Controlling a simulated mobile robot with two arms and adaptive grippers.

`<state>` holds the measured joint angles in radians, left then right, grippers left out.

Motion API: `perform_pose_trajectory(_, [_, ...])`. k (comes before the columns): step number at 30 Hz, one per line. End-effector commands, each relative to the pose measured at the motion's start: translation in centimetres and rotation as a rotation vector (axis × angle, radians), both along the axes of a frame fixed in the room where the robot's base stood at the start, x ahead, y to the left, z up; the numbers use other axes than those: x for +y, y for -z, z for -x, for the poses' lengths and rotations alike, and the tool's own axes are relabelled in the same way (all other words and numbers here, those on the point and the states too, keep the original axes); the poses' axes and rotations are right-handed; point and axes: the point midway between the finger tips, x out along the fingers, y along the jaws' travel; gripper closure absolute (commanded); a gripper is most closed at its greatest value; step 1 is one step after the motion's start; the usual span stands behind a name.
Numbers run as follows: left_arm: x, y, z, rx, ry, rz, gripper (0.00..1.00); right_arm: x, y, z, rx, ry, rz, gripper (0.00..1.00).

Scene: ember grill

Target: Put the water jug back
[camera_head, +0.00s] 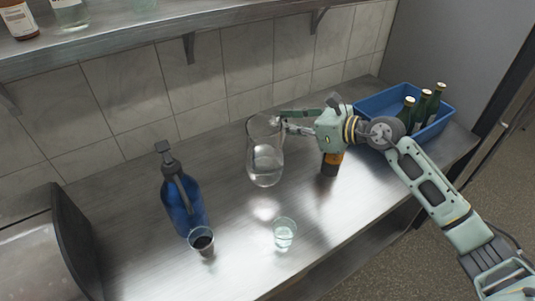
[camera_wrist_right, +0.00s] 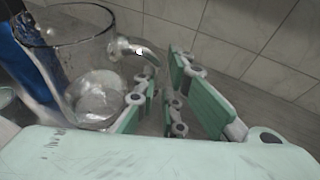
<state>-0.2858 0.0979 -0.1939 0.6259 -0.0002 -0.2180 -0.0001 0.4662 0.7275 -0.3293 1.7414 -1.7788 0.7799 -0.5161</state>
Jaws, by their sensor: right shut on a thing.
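The clear glass water jug (camera_head: 265,160), partly filled with water, stands or hovers over the metal counter (camera_head: 130,240); I cannot tell if its base touches. My right gripper (camera_head: 284,120) reaches it from the right and is shut on its handle. In the right wrist view the jug (camera_wrist_right: 95,75) is at the upper left, its glass handle (camera_wrist_right: 135,48) running toward the fingers of the right gripper (camera_wrist_right: 160,105). The spot where fingers and handle meet is partly hidden. My left gripper is not in view.
A blue spray bottle (camera_head: 182,200), a dark-filled glass (camera_head: 202,241) and a water glass (camera_head: 284,235) stand left and in front. A dark bottle with an orange label (camera_head: 331,162) stands under my right wrist. A blue crate (camera_head: 440,115) holds green bottles. A shelf (camera_head: 150,36) hangs above.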

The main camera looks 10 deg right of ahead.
Motion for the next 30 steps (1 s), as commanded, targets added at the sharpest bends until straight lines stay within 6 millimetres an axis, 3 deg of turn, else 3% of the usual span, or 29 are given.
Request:
perform_pose_trajectory(4, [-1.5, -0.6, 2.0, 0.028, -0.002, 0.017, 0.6, 0.0, 2.0, -0.1, -0.001, 0.004, -0.012, 1.0])
perform_pose_trajectory(9, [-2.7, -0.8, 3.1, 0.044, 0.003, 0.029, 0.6, 0.0, 3.8, -0.1, -0.005, 0.003, -0.011, 1.0])
perform_pose_trajectory(21, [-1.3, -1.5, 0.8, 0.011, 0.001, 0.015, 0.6, 0.0, 7.7, -0.1, -0.005, 0.003, -0.01, 1.0])
perform_pose_trajectory(29, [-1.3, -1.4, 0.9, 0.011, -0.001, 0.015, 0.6, 0.0, 8.0, -0.1, -0.005, 0.004, -0.008, 1.0])
perform_pose_trajectory(30, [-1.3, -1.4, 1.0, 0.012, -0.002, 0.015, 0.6, 0.0, 8.6, 0.1, 0.001, 0.0, 0.001, 0.87])
